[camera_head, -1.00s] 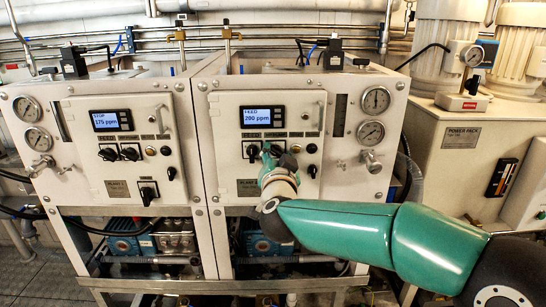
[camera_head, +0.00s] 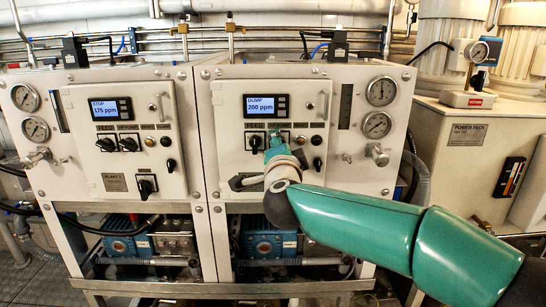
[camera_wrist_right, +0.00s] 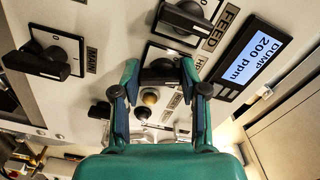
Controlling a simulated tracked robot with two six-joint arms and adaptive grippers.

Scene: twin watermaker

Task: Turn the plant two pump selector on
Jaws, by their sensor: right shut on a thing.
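Plant two is the right cabinet (camera_head: 232,180), and its display (camera_head: 266,106) reads DUMP, 200 ppm. The display also shows in the right wrist view (camera_wrist_right: 258,58). My right gripper (camera_wrist_right: 160,75) has its fingers on both sides of a dark selector knob (camera_wrist_right: 160,70) and is shut on it. The knob's label beside the right finger is mostly hidden. In the head view my right gripper (camera_head: 276,138) reaches the panel just below the display and covers this knob. The feed selector (camera_head: 255,143) is just left of it. My left gripper is not in view.
A larger selector (camera_wrist_right: 38,60) lies left of the gripper in the wrist view. Small buttons (camera_wrist_right: 148,97) sit close below the held knob. Plant one's cabinet (camera_head: 75,190) adjoins on the left. Gauges (camera_head: 380,92) and a power pack (camera_head: 460,150) are on the right.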

